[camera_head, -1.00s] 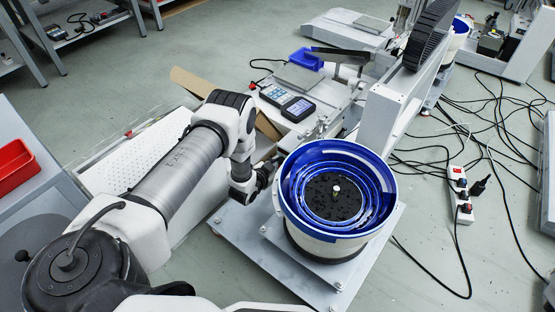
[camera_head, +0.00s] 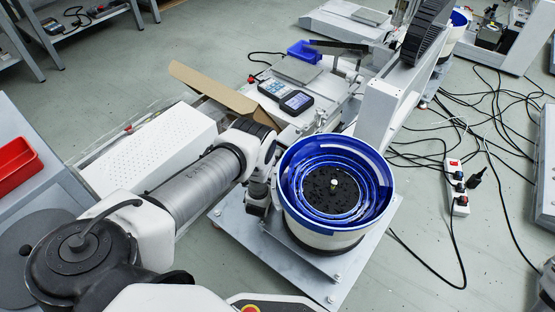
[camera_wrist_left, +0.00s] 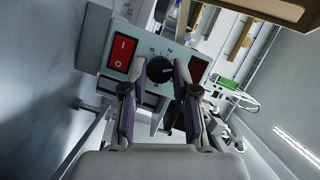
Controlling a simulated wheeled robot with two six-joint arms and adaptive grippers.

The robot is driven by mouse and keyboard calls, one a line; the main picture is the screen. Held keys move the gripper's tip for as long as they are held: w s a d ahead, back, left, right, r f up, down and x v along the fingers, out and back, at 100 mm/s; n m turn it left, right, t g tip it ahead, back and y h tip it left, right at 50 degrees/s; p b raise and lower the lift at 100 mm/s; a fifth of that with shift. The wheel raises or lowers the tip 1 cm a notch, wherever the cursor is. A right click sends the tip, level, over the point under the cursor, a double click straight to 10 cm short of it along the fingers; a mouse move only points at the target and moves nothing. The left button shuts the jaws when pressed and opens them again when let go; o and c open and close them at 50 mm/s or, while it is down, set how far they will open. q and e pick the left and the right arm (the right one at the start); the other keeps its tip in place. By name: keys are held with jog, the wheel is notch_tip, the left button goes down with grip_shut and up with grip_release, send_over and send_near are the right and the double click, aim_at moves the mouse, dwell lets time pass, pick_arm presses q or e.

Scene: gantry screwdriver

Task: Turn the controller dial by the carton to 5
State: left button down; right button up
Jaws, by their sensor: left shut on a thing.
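The controller (camera_wrist_left: 94,48) is a grey box with a red rocker switch (camera_wrist_left: 122,52) and a round black dial (camera_wrist_left: 160,70). The fingers cover other marks, and I cannot tell the dial's exact setting. My left gripper (camera_wrist_left: 165,72) is shut on the dial, one finger on each side. In the head view my left wrist (camera_head: 258,190) hangs just left of the blue bowl feeder (camera_head: 338,190), and its fingers and the controller are hidden there. The open carton (camera_head: 212,92) has brown flaps behind my arm. My right gripper is not in view.
The bowl feeder stands close beside my left wrist on a grey base plate (camera_head: 345,268). A handheld meter (camera_head: 285,97) lies behind it on the machine. A red bin (camera_head: 15,165) is at left. Cables and a power strip (camera_head: 456,187) lie on the floor at right.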

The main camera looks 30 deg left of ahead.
pick_arm(q)
jog(key=shift+f+m+t+y+b, duration=0.15)
jog(key=shift+m+t+b, duration=0.25)
jog(key=shift+m, duration=0.6)
jog(key=shift+f+m+t+y+b, duration=0.1)
jog(key=shift+m+t+y+b, duration=0.25)
jog(key=shift+m, duration=0.65)
jog(key=shift+r, duration=0.1)
jog(key=c, duration=0.9)
grip_release()
jog(key=v, duration=1.2)
